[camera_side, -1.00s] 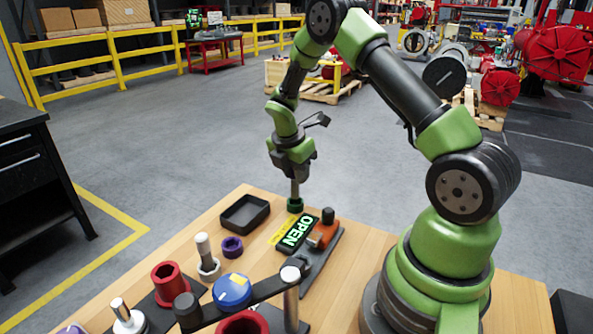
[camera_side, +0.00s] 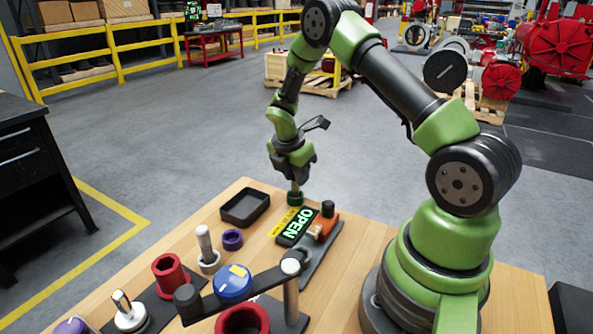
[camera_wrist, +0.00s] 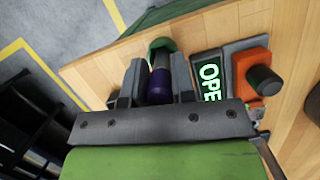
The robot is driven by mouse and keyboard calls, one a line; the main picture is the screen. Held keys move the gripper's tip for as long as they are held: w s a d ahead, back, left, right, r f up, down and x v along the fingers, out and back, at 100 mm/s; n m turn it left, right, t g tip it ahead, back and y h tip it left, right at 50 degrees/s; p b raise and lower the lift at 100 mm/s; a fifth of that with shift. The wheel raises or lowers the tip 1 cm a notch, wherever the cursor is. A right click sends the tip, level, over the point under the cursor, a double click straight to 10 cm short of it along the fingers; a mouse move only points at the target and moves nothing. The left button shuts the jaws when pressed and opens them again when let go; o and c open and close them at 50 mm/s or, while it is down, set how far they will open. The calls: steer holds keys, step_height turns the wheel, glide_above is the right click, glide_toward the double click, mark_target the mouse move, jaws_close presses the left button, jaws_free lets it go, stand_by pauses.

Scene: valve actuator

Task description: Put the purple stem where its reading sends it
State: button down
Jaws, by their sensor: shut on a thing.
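My gripper (camera_side: 295,180) points down and is shut on the purple stem (camera_wrist: 159,90), whose purple part shows between the fingers in the wrist view. Its grey shaft (camera_side: 294,186) runs down to a green ring (camera_side: 295,198) on the table; the ring also shows in the wrist view (camera_wrist: 161,46). The shaft's lower end is hidden at the ring, so I cannot tell how deep it sits. A display (camera_side: 298,227) beside the ring reads "OPEN" in green, with a yellow label (camera_side: 283,223) along its left edge.
An orange block with a black knob (camera_side: 327,210) stands right of the display. An empty black tray (camera_side: 245,208) lies to the left. Nearer are a purple ring (camera_side: 232,239), a grey post in a white ring (camera_side: 205,247), a red socket (camera_side: 168,277) and a blue dial (camera_side: 232,284).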

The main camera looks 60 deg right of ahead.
steer(key=c, duration=0.9)
jaws_free()
steer(key=shift+o, duration=0.2)
steer(key=v, duration=1)
steer(key=s+a+r+m+t+y, duration=0.1)
steer(key=s+a+r+m+t, duration=0.15)
steer(key=a+r+m, duration=0.35)
steer(key=s+a+r+m+t+y, duration=0.1)
steer(key=s+a+r+m+t, duration=0.1)
steer(key=s+a+r+m, duration=0.35)
steer(key=s+a+r+m+t+y, duration=0.3)
steer(key=s+a+m, duration=0.3)
steer(key=s+m, duration=0.2)
steer(key=shift+v, duration=1.15)
